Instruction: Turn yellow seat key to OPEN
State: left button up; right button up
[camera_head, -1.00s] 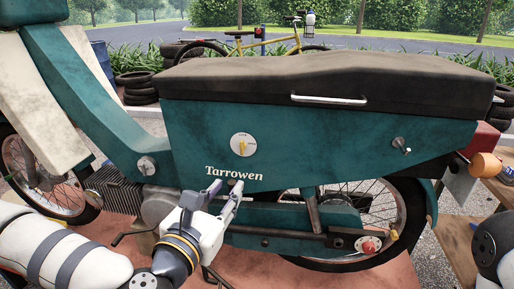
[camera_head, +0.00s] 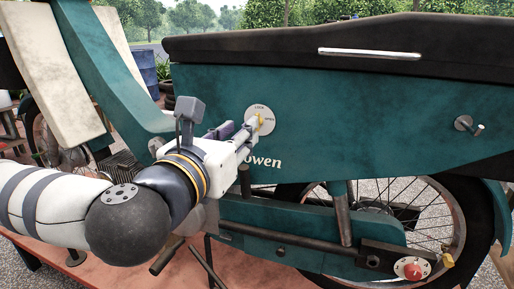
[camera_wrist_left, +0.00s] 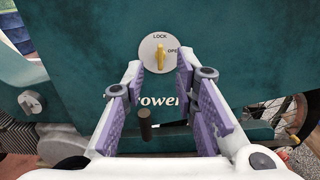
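The yellow seat key (camera_head: 261,119) sits in a round white dial (camera_head: 266,111) on the teal side panel (camera_head: 340,120). In the left wrist view the key (camera_wrist_left: 160,54) stands upright, in line with LOCK at the top of the dial (camera_wrist_left: 147,54); OPEN is at the dial's right. My left gripper (camera_head: 243,126) is just in front of the dial and partly covers it in the head view. In the wrist view its fingers (camera_wrist_left: 160,70) are spread, with the key showing in the gap between the tips, apparently untouched. My right gripper is not in view.
The black seat (camera_head: 350,45) with its metal handle (camera_head: 369,53) is above the panel. A metal knob (camera_head: 468,126) sticks out at the right. A red knob (camera_head: 412,269) is low at the right. A dark peg (camera_wrist_left: 146,124) lies below the lettering.

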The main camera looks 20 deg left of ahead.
pick_arm(q)
jog(key=w, duration=0.7)
jog(key=shift+w+d, duration=0.15)
jog(key=shift+c, duration=0.3)
grip_shut()
